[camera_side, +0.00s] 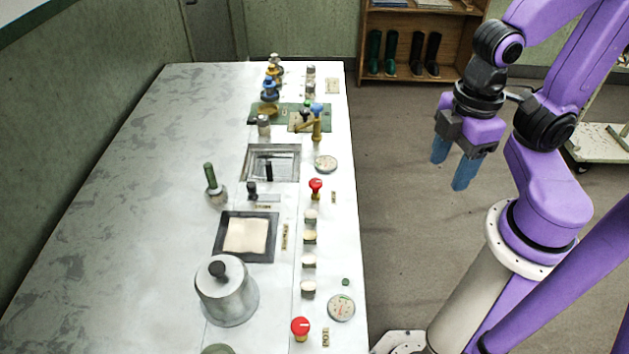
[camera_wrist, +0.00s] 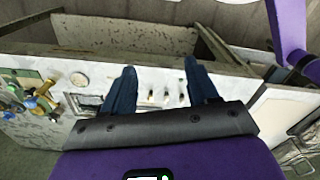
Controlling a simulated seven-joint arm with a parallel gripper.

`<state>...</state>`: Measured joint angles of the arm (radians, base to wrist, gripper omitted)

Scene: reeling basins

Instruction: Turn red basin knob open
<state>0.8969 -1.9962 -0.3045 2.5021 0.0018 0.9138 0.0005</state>
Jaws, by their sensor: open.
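Two red knobs stand on the counter's right strip in the side view. One red knob (camera_side: 316,184) is upright beside the sunken square basin (camera_side: 250,148). The other red knob (camera_side: 300,326) is near the front, and has a pale mark on top. My gripper (camera_side: 453,168) is open and empty, with blue fingers pointing down. It hangs in the air right of the counter, apart from both knobs. In the wrist view my gripper (camera_wrist: 160,72) shows spread fingers with the counter beyond them; no red knob can be made out there.
The grey counter (camera_side: 150,150) holds a lidded metal pot (camera_side: 227,295), a second framed basin (camera_side: 223,240), round gauges (camera_side: 341,307), several pale knobs and brass valves (camera_side: 317,125) at the back. A wooden shelf with boots (camera_side: 375,50) stands behind. The floor around my gripper is clear.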

